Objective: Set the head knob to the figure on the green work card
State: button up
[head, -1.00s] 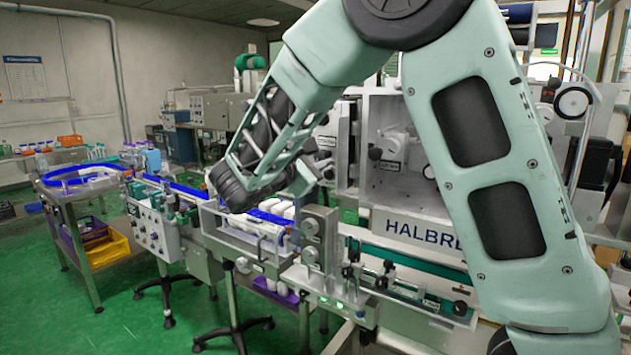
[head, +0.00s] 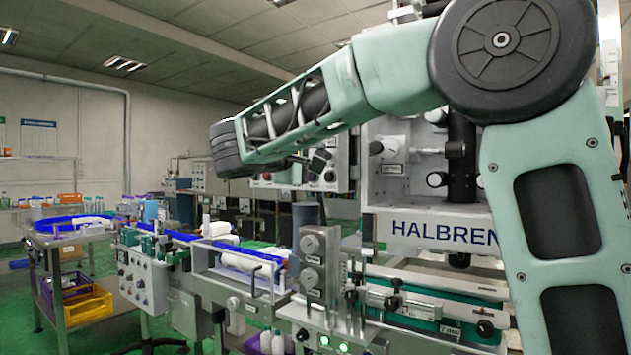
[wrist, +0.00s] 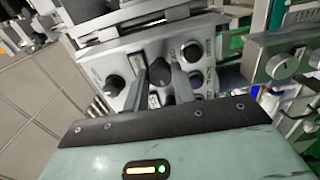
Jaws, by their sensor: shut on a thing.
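In the wrist view my gripper (wrist: 160,76) reaches with its two grey fingers to a light grey control panel (wrist: 120,62). The fingers are shut on a dark knob (wrist: 160,70), which they partly hide. Its label and setting cannot be read. Another black knob (wrist: 115,85) stands left of the fingers, and one more black knob (wrist: 192,50) stands to the right. In the head view the same kind of grey panel (head: 283,177) shows below my forearm, and my fingers cannot be made out there. I cannot make out the green work card in either view.
A grey bracket with round metal knobs (wrist: 282,66) stands close on the right in the wrist view. In the head view a conveyor (head: 250,262) with white bottles runs below the arm. The HALBREN machine front (head: 430,229) is at right.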

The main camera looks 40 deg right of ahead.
jog(key=shift+f+m+b, duration=0.2)
jog(key=shift+m+b, duration=0.7)
jog(key=shift+b, duration=0.3)
jog(key=shift+r, duration=0.1)
jog(key=o, duration=1)
jog(key=v, duration=1.7)
jog(key=shift+a, duration=0.25)
jog(key=shift+s+r, duration=0.1)
